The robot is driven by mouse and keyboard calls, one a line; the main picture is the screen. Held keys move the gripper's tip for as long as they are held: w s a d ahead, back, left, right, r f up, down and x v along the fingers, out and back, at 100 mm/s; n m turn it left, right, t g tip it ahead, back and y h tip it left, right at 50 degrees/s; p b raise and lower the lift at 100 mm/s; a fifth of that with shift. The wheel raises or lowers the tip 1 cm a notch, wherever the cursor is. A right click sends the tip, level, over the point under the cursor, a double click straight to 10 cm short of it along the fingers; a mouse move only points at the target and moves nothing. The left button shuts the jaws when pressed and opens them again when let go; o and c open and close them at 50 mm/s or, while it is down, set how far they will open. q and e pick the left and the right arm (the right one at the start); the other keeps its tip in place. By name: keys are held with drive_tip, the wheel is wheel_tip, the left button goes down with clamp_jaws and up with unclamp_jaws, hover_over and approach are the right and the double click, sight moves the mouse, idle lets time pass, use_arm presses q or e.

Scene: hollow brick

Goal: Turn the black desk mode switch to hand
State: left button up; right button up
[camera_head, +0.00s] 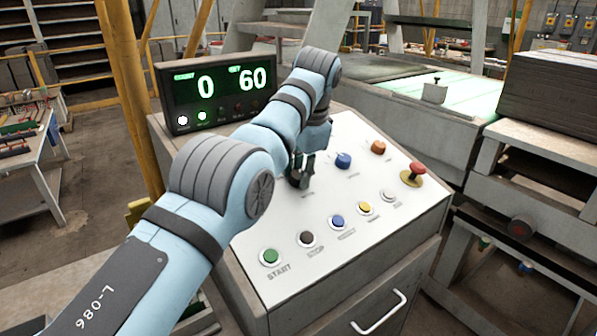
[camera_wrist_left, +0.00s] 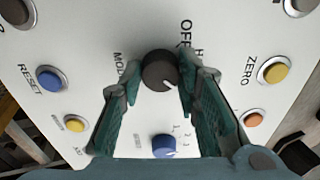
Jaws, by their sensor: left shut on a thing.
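The black mode switch (camera_wrist_left: 158,68) is a round knob on the white desk panel, in the middle of the left wrist view. A small white mark shows near its rim. Lettering around it reads MODE, OFF and a partly hidden word starting with H. My left gripper (camera_wrist_left: 159,82) has its two green fingers on either side of the knob, shut on it. In the head view my left gripper (camera_head: 302,170) points down at the panel, and its fingers and arm hide most of the switch. My right gripper is not in view.
A blue knob (camera_head: 343,160), an orange button (camera_head: 378,147) and a red emergency button (camera_head: 414,171) stand right of the gripper. Several push buttons, including green START (camera_head: 270,257), line the front. A display (camera_head: 220,95) showing 0 and 60 stands behind.

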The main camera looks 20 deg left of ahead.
use_arm(q)
drive_tip(key=n, duration=0.8)
drive_tip(key=shift+r, duration=0.1)
idle(0.4)
drive_tip(key=o, duration=1.2)
drive_tip(key=shift+w, duration=0.1)
